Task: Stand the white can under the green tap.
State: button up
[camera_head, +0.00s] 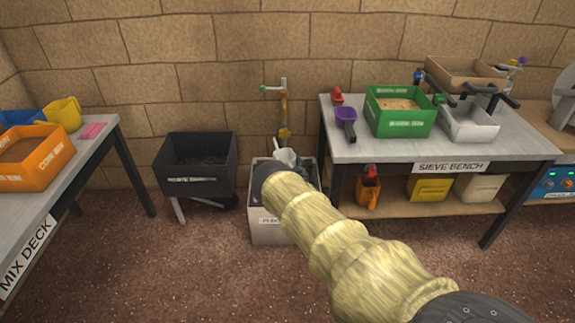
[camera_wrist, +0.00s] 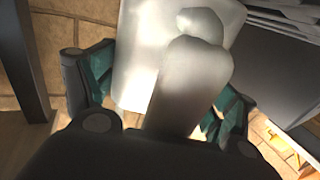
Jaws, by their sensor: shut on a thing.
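The white can (camera_wrist: 140,45) fills the upper middle of the wrist view, with a rounded pale part in front of it. My gripper (camera_wrist: 160,95) is shut on it, with teal finger pads on both sides. In the head view a bit of the white can (camera_head: 286,157) shows past the end of my arm, above a pale bin. My arm hides most of the can and gripper there. The green tap (camera_head: 265,88) is on an upright pipe against the brick wall, above and behind the can. I cannot tell whether the can touches anything below.
The pale labelled bin (camera_head: 268,228) stands on the floor under my arm. A black barrow (camera_head: 197,165) is to its left. The sieve bench (camera_head: 370,150) is to the right, with a green box (camera_head: 400,112). The mix deck (camera_head: 70,165) is at far left.

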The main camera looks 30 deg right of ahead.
jog(key=o, duration=1)
jog(key=shift+s+f, duration=0.1)
jog(key=shift+f, duration=0.2)
jog(key=shift+o, duration=0.2)
jog(key=shift+a, duration=0.1)
jog(key=shift+r+p, duration=0.55)
jog(key=shift+p, duration=0.2)
jog(key=s+p, duration=0.2)
jog(key=s, duration=0.1)
jog(key=s+a+p, duration=0.1)
jog(key=s+p, duration=0.1)
jog(key=s, duration=0.1)
jog(key=s+p, duration=0.2)
jog(key=s, duration=0.2)
jog(key=shift+s+a+r+p, duration=0.1)
jog(key=shift+a+r+p, duration=0.1)
jog(key=shift+p, duration=0.2)
jog(key=shift+s+a+f+p, duration=0.15)
jog(key=shift+s+p, duration=0.15)
jog(key=shift+s, duration=0.45)
